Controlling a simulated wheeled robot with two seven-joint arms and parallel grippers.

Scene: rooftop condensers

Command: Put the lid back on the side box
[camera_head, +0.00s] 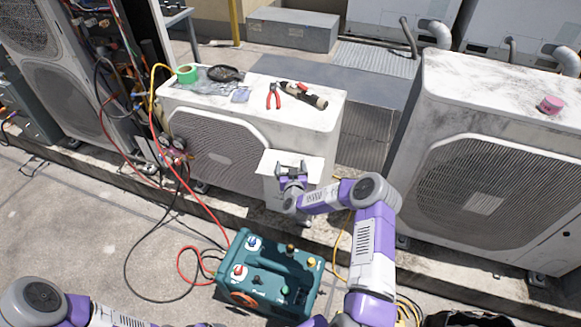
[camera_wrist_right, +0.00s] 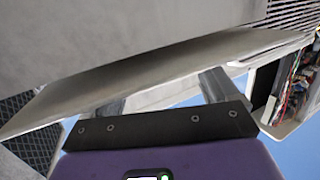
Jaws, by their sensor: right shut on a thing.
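The lid (camera_head: 311,164) is a pale, thin, flat panel in front of the right end of the middle condenser. My right gripper (camera_head: 291,168) is shut on it. In the right wrist view, the lid (camera_wrist_right: 150,75) spans much of the picture at a tilt, above the dark finger mount. An open box with wires inside (camera_wrist_right: 295,80) shows at the right edge of that view, apart from most of the lid. The lid and my gripper cover part of the condenser front in the head view, so the box opening is not clear there. My left gripper is out of view.
The middle condenser (camera_head: 215,150) carries green tape (camera_head: 187,74), red pliers (camera_head: 273,95) and other tools on top. Another condenser (camera_head: 490,180) stands at right with a pink roll (camera_head: 550,104).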

